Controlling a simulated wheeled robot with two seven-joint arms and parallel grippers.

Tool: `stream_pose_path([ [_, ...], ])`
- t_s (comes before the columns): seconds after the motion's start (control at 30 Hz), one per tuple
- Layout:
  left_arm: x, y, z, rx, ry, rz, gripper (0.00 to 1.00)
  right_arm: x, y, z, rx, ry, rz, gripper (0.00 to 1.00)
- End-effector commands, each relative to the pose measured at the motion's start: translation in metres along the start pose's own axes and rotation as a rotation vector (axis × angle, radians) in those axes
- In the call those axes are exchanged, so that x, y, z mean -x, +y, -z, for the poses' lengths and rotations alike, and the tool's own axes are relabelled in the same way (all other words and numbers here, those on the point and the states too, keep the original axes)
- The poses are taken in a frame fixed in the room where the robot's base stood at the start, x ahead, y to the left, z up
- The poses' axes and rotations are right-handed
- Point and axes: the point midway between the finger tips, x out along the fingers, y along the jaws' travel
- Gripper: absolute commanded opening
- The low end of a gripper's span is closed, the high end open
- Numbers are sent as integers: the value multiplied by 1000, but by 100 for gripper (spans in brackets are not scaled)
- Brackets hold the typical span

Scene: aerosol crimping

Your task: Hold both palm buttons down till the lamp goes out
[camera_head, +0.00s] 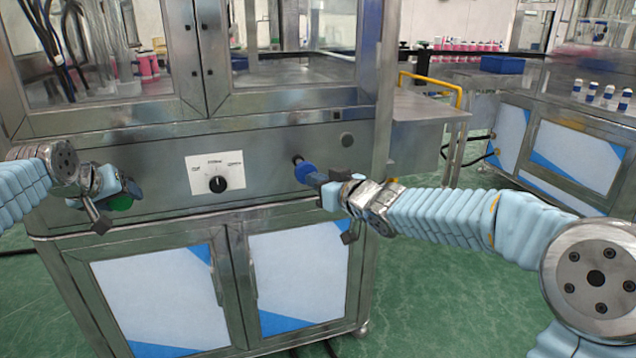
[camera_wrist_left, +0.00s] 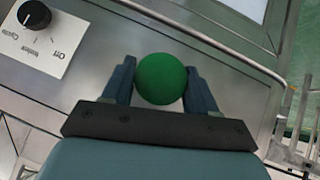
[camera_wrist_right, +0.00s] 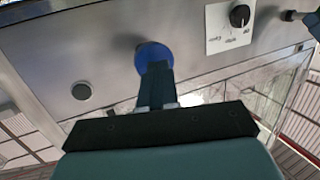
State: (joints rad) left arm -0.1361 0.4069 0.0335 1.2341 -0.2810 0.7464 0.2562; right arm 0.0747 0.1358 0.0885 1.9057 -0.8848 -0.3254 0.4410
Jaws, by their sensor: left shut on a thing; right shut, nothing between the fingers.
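The green palm button (camera_wrist_left: 162,78) sits between the two fingers of my left gripper (camera_wrist_left: 161,85), which is shut on it. In the head view the green button (camera_head: 122,203) is partly hidden by that gripper (camera_head: 128,192). The blue palm button (camera_head: 304,173) stands out from the panel on a dark stem. My right gripper (camera_wrist_right: 155,68) is shut and empty, its fingertips at the front of the blue button (camera_wrist_right: 152,54); contact is hard to tell. A small dark round fitting (camera_head: 347,140) is on the panel; I cannot tell whether it is the lamp.
A rotary switch (camera_head: 218,184) on a white label sits between the buttons. Glazed machine doors (camera_head: 290,50) rise above the steel panel, and cabinet doors (camera_head: 300,270) are below. A side table (camera_head: 425,108) with a yellow rail stands to the right. Green floor is open at the right.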

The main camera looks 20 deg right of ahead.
Motion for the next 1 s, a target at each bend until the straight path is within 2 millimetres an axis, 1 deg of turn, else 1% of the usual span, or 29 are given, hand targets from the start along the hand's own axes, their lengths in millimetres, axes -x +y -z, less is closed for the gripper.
stream_pose_path([
  [0.8, 1, 0, 1, 0, 3, 0, 28, -13, 5, 2, 1, 0, -1, 0],
  [1.0, -4, 0, 5, 0, 3, 0, 28, -18, 7, 2, 1, -1, 0, 0],
])
